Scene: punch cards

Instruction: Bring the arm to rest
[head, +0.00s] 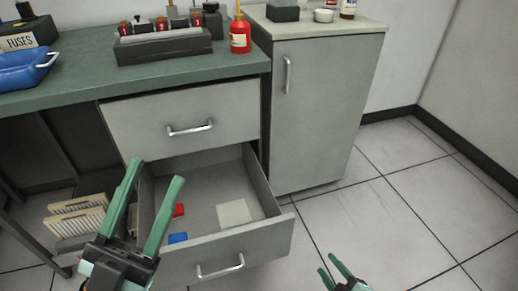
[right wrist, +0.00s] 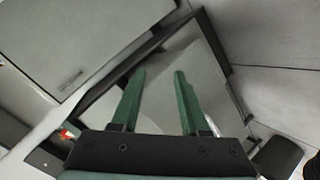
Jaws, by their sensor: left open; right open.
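My left gripper (head: 153,212) is open and empty. In the head view it stands in front of the left part of the open lower drawer (head: 255,240). My right gripper (head: 336,272) is at the bottom of the head view, right of the drawer front and over the tiled floor. In the right wrist view its two green fingers (right wrist: 158,92) are spread apart with nothing between them.
The drawer holds a pale square (head: 233,213), a red piece (head: 179,210) and a blue piece (head: 178,238). A shut drawer (head: 185,115) is above. A grey cabinet (head: 320,120) stands right. Punch-card racks (head: 75,212) are at left. Floor at right is clear.

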